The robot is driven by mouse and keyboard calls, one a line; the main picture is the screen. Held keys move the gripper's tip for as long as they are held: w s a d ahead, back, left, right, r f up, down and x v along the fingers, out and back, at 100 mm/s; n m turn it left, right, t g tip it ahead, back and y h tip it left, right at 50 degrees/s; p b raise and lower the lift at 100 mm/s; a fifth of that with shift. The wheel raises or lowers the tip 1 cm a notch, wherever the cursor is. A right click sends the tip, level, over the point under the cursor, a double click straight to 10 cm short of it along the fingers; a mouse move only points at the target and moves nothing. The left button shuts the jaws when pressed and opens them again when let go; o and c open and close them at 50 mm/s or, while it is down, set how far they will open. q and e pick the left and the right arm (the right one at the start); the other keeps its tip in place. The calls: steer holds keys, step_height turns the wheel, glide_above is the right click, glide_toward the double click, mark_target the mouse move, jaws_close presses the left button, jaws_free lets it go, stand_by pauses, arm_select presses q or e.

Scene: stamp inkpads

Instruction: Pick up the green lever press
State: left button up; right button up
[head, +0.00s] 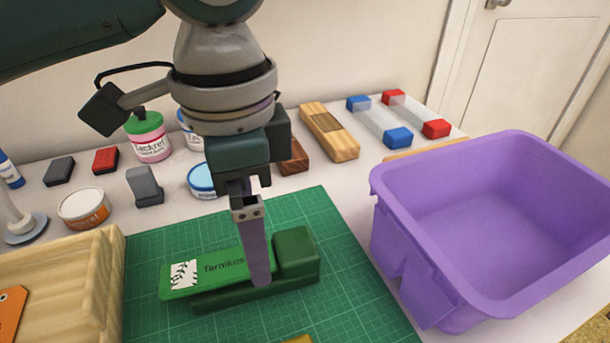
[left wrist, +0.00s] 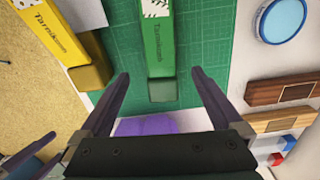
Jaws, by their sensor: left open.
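The green lever press (head: 215,272) lies on the green cutting mat (head: 345,240), its label reading "Tarnikos" and its block end to the right. My left gripper (head: 258,280) hangs over the press near that block, one finger in front of it in the head view. In the left wrist view, my left gripper (left wrist: 162,84) is open, with the block end of the green press (left wrist: 160,45) between its spread fingers and a gap on each side. What looks like part of my right gripper (left wrist: 22,158) shows at the lower left corner there.
A yellow lever press (left wrist: 45,35) lies beside the green one, partly off the mat. A purple bin (head: 440,265) stands right of the mat and a wooden tray (head: 112,285) left. Jars, a blue-lidded tin (head: 203,180) and stamp blocks line the back.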

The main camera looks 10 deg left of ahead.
mark_target(298, 257)
arm_select(q)
steer(key=f, duration=0.2)
steer(key=f+b, duration=0.1)
steer(key=f, duration=0.1)
steer(key=f+b, duration=0.1)
steer(key=f, duration=0.1)
steer(key=shift+w+d+f, duration=0.15)
steer(key=shift+d+f, duration=0.1)
jaws_close()
stand_by(0.6)
